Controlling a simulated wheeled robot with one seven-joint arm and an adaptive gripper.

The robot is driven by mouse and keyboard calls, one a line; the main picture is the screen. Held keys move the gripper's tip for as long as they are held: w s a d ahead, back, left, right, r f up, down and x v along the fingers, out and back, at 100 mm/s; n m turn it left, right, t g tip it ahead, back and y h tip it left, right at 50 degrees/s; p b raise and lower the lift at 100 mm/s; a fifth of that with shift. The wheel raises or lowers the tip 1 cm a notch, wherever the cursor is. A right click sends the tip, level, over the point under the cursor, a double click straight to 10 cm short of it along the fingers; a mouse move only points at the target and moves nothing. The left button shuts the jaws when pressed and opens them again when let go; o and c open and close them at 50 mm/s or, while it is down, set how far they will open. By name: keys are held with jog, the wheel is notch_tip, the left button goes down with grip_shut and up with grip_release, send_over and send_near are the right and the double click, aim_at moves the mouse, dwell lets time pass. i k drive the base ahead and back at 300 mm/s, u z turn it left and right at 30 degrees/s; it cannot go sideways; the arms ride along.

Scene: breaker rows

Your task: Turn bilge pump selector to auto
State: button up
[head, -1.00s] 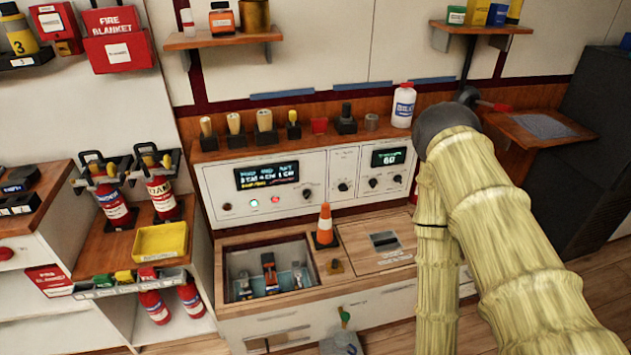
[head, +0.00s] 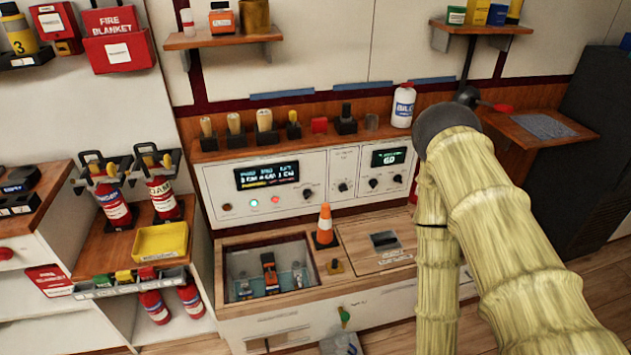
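A white control panel (head: 225,183) on the wooden console carries several black knobs. One knob (head: 308,194) is right of the larger lit display, and another (head: 343,186) sits in the middle section. Two more, a left one (head: 373,183) and a right one (head: 397,179), are below the smaller display. The labels are too small to read, so I cannot tell which knob is the bilge pump selector or where it points. My arm in its straw-coloured cover fills the right side, beside the panel's right end. My gripper does not show.
An orange cone (head: 325,225) stands on the console below the panel. A white bottle (head: 403,105) and several wooden-handled items stand on the ledge above. An open recess (head: 232,270) with levers lies at the front left. A side shelf (head: 540,130) is behind my arm.

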aim_at(306, 193)
jog(key=u, duration=0.2)
jog(key=k, duration=0.35)
jog(key=z, duration=1)
jog(key=i, duration=1.3)
jog(key=u, duration=0.65)
